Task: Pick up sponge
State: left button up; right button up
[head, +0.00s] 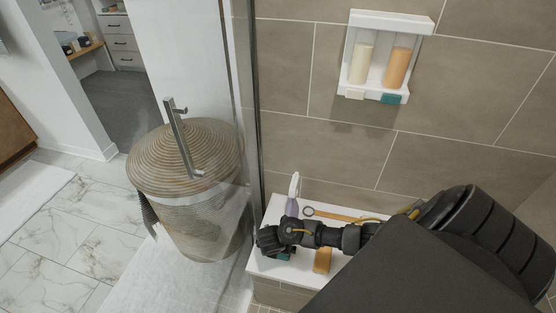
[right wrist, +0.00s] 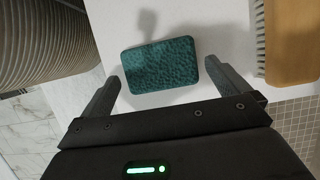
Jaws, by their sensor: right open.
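A teal, rounded rectangular sponge (right wrist: 159,65) lies flat on a white ledge in the right wrist view. My right gripper (right wrist: 162,72) is open, with one finger on each side of the sponge's near part and a gap at each side. In the head view, my right gripper (head: 268,241) is over the left end of the white ledge (head: 262,268). Only a sliver of the sponge (head: 284,257) shows there beneath it. My left gripper is not in view.
A wooden brush (right wrist: 292,42) lies right of the sponge. A long-handled wooden brush (head: 335,213) and a purple-and-white item (head: 293,196) are behind my arm. Glass panel edge and lidded basket (head: 190,155) are left. A wall shelf (head: 392,22) holds two bottles.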

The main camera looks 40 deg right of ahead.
jog(key=x, duration=0.3)
jog(key=shift+w+f+b, duration=0.1)
jog(key=shift+f+b, duration=0.1)
jog(key=shift+b, duration=0.15)
jog(key=shift+d, duration=0.1)
jog(key=c, duration=0.7)
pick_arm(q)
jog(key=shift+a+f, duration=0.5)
pick_arm(e)
notch_tip(320, 180, up, 9)
jog(key=p, duration=0.4)
jog(key=shift+r, duration=0.45)
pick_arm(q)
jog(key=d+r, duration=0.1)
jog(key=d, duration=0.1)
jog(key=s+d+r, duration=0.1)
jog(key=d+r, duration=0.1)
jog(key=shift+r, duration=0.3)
